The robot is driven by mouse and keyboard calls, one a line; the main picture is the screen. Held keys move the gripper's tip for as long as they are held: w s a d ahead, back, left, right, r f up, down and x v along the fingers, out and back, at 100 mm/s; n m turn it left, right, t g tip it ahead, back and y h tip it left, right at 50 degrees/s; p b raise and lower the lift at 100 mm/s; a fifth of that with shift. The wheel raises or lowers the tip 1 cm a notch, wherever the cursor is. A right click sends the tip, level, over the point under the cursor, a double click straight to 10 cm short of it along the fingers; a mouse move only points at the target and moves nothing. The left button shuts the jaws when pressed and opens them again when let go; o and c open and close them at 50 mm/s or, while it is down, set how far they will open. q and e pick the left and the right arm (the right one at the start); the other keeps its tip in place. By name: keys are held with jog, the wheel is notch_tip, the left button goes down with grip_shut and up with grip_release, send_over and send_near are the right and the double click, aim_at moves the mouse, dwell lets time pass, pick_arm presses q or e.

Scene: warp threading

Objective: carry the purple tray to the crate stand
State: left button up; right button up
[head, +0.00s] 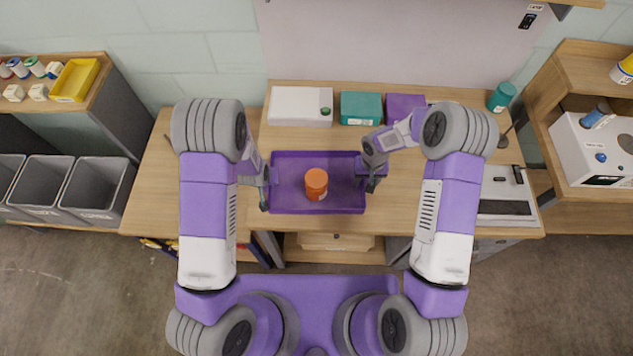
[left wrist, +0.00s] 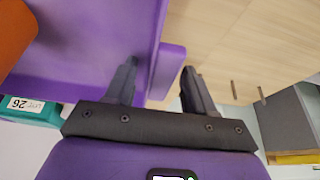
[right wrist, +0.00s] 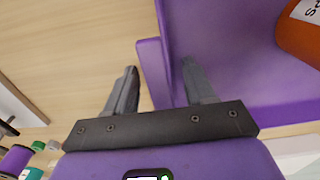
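The purple tray (head: 290,205) lies flat on the wooden table, with an orange bottle (head: 316,183) standing in it. My left gripper (head: 264,192) is at the tray's left end. In the left wrist view its spread fingers (left wrist: 160,88) straddle the tray's end wall and handle tab, with a gap visible beside the tab. My right gripper (head: 370,180) is at the right end. In the right wrist view its spread fingers (right wrist: 158,88) likewise straddle the wall and tab, with a gap on the outer side. Contact is unclear.
A white box (head: 300,106), teal box (head: 361,108) and purple box (head: 404,107) line the table's back. A grey-white device (head: 505,190) sits at the right.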

pick_arm(q)
grip_shut()
pick_arm(e)
grip_shut()
pick_arm(q)
jog(key=shift+r, duration=0.15)
pick_arm(e)
jog(key=shift+r, duration=0.15)
